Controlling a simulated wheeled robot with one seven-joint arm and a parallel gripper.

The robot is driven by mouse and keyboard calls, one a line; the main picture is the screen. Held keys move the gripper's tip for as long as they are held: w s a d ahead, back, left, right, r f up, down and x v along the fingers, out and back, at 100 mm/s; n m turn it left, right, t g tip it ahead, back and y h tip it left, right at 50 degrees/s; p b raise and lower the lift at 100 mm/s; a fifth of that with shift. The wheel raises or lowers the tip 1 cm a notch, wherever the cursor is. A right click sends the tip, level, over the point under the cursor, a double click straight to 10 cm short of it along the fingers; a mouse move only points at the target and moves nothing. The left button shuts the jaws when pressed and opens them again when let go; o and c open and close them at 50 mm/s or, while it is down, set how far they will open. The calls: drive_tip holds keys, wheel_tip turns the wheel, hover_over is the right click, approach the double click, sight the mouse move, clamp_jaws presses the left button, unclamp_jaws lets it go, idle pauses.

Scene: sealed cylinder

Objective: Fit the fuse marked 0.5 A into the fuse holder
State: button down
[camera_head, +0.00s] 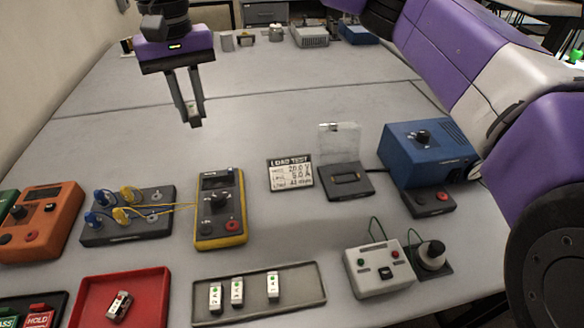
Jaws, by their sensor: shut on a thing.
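My gripper (192,122) hangs at the upper left, pointing down, well above the table. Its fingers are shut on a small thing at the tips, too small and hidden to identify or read. The fuse holder (346,189) is a dark block with a slot, right of centre; its clear lid (340,145) stands raised behind it. My gripper is left of and apart from it. Several small white-labelled fuses are in view: three in the grey tray (305,292) at front centre, and one (118,306) in the red tray (151,286). Their markings are hard to read.
A "LOAD TEST" card (290,174) lies left of the holder, and a blue box (428,152) stands to its right. A yellow meter (220,208), a wired terminal block (128,215), an orange box (40,221) and a white tester (379,268) stand nearer. The table's middle is clear.

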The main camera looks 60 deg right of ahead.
drive_tip(key=s+d+m+p, duration=0.2)
drive_tip(key=s+d+m, duration=0.85)
drive_tip(key=d, duration=0.35)
drive_tip(key=m+p, duration=0.2)
drive_tip(key=m, duration=0.8)
hover_over(345, 178)
wheel_tip(345, 178, down, 3)
wheel_tip(345, 178, down, 19)
drive_tip(key=shift+s+f+p, duration=0.1)
drive_tip(key=shift+p, duration=0.45)
drive_tip(key=shift+f, duration=0.2)
drive_tip(key=c, duration=1.8)
unclamp_jaws()
drive_tip(key=o, duration=0.5)
wheel_tip(345, 178, up, 12)
drive_tip(key=shift+r+b, duration=0.25)
drive_tip(key=shift+b, duration=0.15)
